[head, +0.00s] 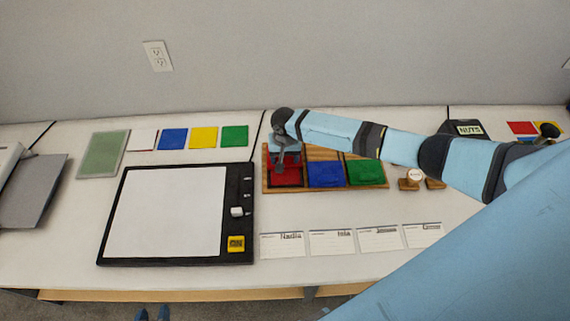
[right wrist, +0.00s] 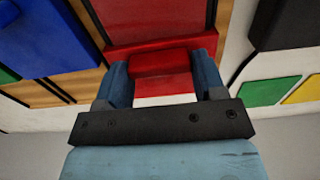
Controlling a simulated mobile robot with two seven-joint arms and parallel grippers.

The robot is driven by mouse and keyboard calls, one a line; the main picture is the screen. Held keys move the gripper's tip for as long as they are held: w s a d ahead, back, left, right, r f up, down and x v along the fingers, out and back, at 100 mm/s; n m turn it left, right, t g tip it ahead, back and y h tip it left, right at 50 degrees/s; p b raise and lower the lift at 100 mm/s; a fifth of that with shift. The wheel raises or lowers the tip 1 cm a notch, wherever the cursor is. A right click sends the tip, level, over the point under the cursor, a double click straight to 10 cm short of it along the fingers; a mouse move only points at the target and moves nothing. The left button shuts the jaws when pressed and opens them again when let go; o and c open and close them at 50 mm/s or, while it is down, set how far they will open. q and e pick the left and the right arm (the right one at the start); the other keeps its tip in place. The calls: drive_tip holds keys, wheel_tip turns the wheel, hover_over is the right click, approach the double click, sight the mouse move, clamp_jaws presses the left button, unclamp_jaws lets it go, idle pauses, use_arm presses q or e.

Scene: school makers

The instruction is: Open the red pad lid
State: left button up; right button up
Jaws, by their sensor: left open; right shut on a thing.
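The red pad (head: 284,180) sits at the left end of a wooden holder (head: 320,188), beside a blue pad (head: 325,175) and a green pad (head: 366,173). My right gripper (head: 287,163) reaches down over the red pad from above. In the right wrist view, its blue fingers are on either side of a red block on the red pad lid (right wrist: 158,64), shut on it. I cannot tell how far the lid is raised. My left gripper (head: 152,312) shows only as two separate fingertips at the bottom edge, open and empty.
A black-framed white board (head: 165,212) lies left of the holder. Name cards (head: 282,245) lie in front. Wooden stamps (head: 410,182) stand to the right. Coloured squares (head: 203,137) lie at the back. My right arm crosses above the table's right side.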

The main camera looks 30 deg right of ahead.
drive_tip(key=shift+s, duration=0.1)
drive_tip(key=o, duration=1.3)
wheel_tip(320, 180, up, 14)
drive_tip(key=shift+f+b, duration=0.1)
drive_tip(key=shift+b, duration=0.25)
